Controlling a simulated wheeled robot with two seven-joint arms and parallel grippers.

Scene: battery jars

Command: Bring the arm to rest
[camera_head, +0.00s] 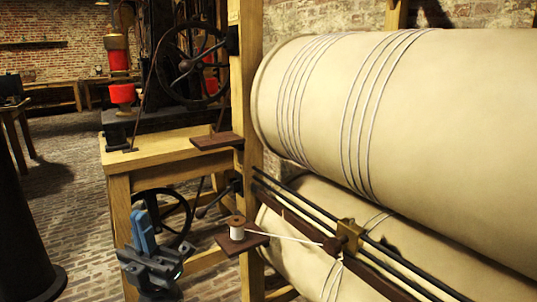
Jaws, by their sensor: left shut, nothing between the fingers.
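My left gripper (146,230) is at the lower left of the head view, in front of the wooden bench. Its blue and grey fingers point up, and it is shut and empty. It appears apart from the bench and from the small shelf with the thread spool to its right. My right gripper is not in view.
A white thread spool (237,229) stands on a small brown shelf (258,240). Its thread runs to a brass-coloured block (349,234) on dark rails. A large cream roller (455,120) fills the right. A handwheel (192,63) stands above the bench (160,150). Brick floor lies open at left.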

